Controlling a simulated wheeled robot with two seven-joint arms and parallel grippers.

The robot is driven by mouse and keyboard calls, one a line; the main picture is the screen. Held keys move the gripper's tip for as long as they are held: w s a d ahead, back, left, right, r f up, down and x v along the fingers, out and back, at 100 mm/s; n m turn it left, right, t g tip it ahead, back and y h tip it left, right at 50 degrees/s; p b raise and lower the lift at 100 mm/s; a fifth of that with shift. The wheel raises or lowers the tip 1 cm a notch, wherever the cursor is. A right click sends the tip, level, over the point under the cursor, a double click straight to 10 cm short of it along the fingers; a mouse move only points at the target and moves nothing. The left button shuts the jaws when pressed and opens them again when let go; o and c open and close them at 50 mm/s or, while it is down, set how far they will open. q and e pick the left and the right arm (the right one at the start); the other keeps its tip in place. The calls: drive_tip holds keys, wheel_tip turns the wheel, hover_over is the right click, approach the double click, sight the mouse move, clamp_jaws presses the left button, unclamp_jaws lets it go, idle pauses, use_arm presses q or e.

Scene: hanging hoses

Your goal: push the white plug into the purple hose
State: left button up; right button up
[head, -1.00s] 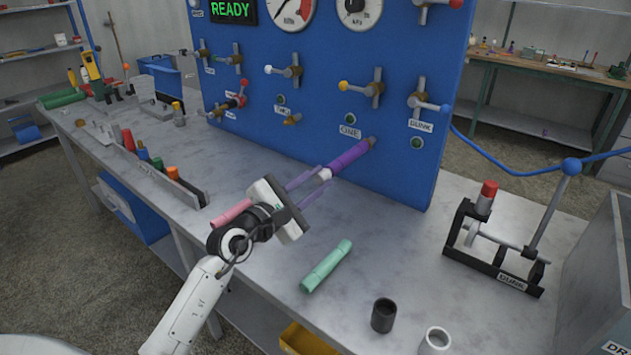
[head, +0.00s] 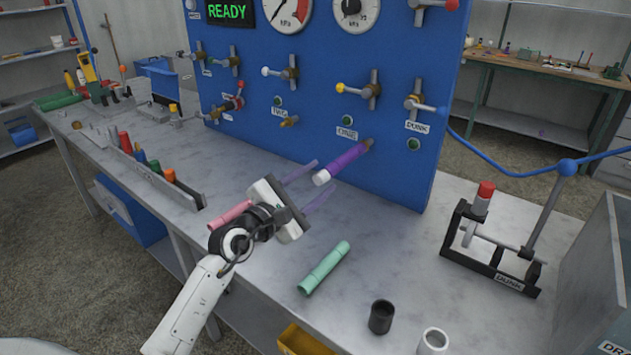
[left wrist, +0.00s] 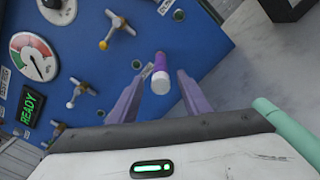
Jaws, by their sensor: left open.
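The purple hose (head: 345,160) sticks out from a fitting on the blue panel, slanting down toward me. The white plug (head: 321,178) sits at its free end, in line with it and touching it. How deep it goes inside is hidden. My left gripper (head: 325,179) is open, with its two purple fingers on either side of the plug end. In the left wrist view, the plug (left wrist: 161,84) shows its round end face below the purple hose (left wrist: 160,62), with gaps to both fingers of the left gripper (left wrist: 160,76). My right gripper is not in view.
The blue panel (head: 300,130) with valves stands behind the hose. A green tube (head: 325,267), a pink tube (head: 230,215), a black cup (head: 381,317) and a white cup (head: 433,342) are on the grey bench. A black stand (head: 490,250) is at right.

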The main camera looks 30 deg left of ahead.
use_arm(q)
drive_tip(key=s+b, duration=0.1)
drive_tip(key=s, duration=0.9)
drive_tip(key=shift+s+a, duration=0.15)
drive_tip(key=shift+a, duration=0.25)
